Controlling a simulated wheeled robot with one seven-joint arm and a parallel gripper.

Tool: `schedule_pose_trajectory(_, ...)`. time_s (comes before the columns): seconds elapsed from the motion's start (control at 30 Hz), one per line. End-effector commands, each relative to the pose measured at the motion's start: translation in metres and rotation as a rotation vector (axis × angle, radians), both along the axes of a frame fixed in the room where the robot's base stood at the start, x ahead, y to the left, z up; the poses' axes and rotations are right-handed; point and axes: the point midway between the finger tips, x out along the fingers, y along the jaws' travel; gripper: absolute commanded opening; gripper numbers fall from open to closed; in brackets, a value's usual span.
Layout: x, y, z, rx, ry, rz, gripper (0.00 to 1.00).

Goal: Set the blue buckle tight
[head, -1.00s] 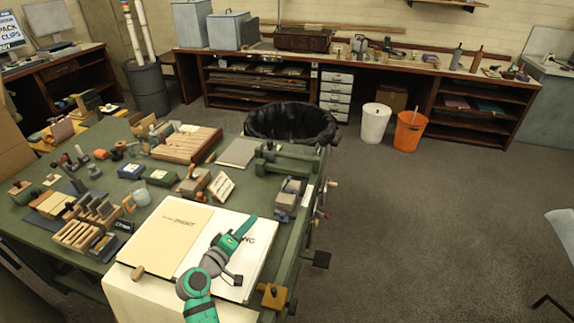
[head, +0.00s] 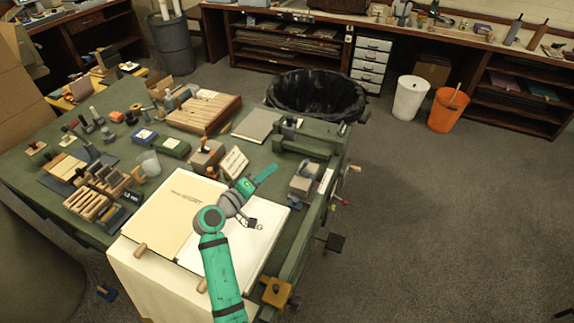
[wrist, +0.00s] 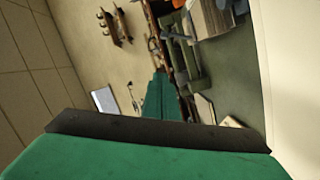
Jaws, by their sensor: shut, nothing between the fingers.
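A small blue piece (head: 107,292) with a dark part shows low at the left in the head view, beside the white-sided block under the open book. It may be the blue buckle; it is too small to tell whether it is tight or loose.
A yellow-orange block (head: 275,291) sits at the book's front right corner. The green bench (head: 60,205) holds wooden racks, small boxes and tools. A black bin (head: 316,95) stands behind it. The floor (head: 430,220) at the right is clear.

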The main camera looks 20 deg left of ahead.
Motion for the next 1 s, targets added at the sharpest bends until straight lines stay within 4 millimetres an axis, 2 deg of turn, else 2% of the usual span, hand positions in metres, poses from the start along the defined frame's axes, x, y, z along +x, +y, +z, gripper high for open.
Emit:
schedule_pose_trajectory(0.17,0.022,-0.007,-0.002,0.001,0.001,-0.003,0.00)
schedule_pose_trajectory(0.57,0.093,-0.025,-0.010,0.002,0.000,-0.002,0.00)
schedule_pose_trajectory(0.8,0.091,-0.052,-0.024,-0.002,0.001,-0.001,0.00)
schedule_pose_trajectory(1.0,0.091,-0.060,-0.028,-0.001,0.000,0.001,0.00)
